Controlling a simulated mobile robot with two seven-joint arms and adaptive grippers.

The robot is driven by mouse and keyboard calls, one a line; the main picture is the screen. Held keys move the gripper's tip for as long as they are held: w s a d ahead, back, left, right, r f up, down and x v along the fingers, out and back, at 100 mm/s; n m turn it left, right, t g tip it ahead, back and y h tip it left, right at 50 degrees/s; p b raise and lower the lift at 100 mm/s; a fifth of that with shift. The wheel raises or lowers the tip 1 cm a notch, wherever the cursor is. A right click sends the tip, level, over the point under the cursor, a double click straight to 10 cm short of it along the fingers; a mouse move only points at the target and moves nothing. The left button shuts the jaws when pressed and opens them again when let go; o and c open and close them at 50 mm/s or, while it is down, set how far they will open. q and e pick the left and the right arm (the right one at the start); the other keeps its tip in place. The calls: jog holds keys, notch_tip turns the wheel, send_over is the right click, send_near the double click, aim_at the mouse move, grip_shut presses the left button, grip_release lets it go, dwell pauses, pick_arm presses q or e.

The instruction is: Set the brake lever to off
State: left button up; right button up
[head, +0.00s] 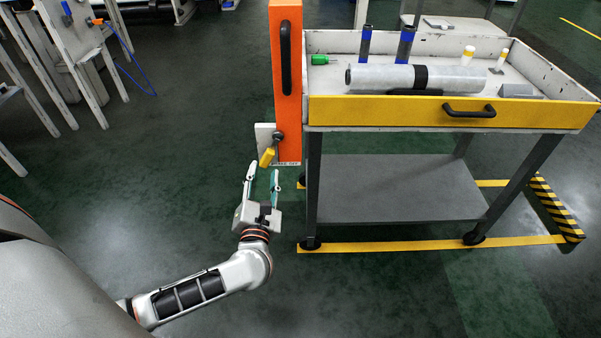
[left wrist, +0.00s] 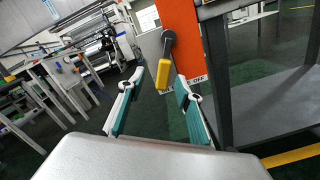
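The brake lever (head: 267,157) has a yellow handle and a dark pivot at the lower end of an orange post (head: 288,80). In the left wrist view the lever's yellow handle (left wrist: 163,64) hangs tilted down from its pivot, just beyond and between my fingertips. A white label (left wrist: 196,81) near it shows the word OFF at its right; the rest is partly covered. My left gripper (head: 262,176) is open and empty, its fingers pointing at the lever. It also shows in the left wrist view (left wrist: 162,78). My right gripper is in neither view.
A cart with a yellow-fronted tray (head: 380,110) stands right of the post, holding a wrapped roll (head: 418,78), bottles and tubes. Its grey lower shelf (head: 400,190) and legs are close to my left gripper's right.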

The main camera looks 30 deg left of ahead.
aim_at(267, 161)
pick_arm(q)
jog(key=shift+n+g, duration=0.3)
jog(key=shift+n, duration=0.3)
jog(key=x, duration=0.4)
jog(key=f+b+x, duration=0.1)
jog(key=x, duration=0.3)
jog(key=shift+f, duration=0.25)
grip_shut()
